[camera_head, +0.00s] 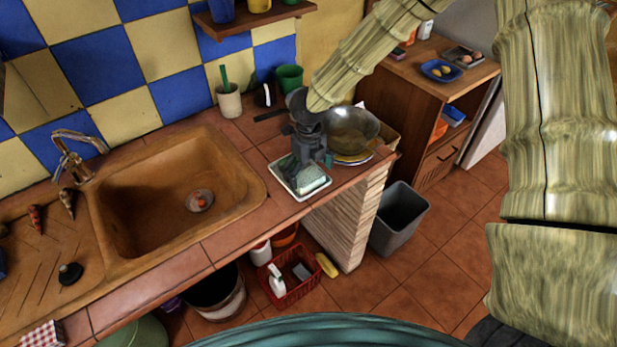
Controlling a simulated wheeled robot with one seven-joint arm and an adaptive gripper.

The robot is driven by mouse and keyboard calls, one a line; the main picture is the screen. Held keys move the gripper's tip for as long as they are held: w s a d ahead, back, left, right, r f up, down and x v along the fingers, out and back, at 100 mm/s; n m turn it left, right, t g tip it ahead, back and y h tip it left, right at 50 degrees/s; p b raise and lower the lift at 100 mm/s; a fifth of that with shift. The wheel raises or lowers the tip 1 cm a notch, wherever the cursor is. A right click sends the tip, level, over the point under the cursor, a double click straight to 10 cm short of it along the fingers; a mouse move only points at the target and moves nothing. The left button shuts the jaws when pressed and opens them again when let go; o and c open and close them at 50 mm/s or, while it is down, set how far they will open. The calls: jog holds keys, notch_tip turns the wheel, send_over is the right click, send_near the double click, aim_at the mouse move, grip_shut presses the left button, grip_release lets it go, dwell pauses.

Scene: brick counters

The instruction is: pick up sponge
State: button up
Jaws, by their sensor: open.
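A pale green sponge (311,181) lies in a small white tray (285,182) on the tiled counter, right of the sink. My gripper (308,168) is dark grey and points down over the tray. Its fingers are just above or around the sponge and hide its back part. The gripper is open. I cannot tell whether the fingers touch the sponge.
A metal bowl (352,131) on plates stands close behind the gripper, to its right. The brown sink (160,205) with its tap (72,155) lies to the left. A beige cup (229,101) and a green cup (290,77) stand by the wall. The counter's front edge is near the tray.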

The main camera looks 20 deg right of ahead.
jog(key=shift+f, duration=1.2)
jog(key=c, duration=0.8)
jog(key=shift+r, duration=0.15)
jog(key=shift+r, duration=0.7)
jog(key=shift+s+a+r+b, duration=0.1)
jog(key=shift+s+r+b, duration=0.15)
jog(key=shift+r+b, duration=0.55)
jog(key=s+a+b, duration=0.1)
jog(key=s, duration=0.4)
jog(key=s+a+r+b, duration=0.1)
jog(key=s, duration=0.4)
jog(key=s+a+b, duration=0.1)
jog(key=s+b, duration=0.1)
jog(key=s, duration=0.3)
jog(key=shift+a+r, duration=0.25)
jog(key=shift+r, duration=0.15)
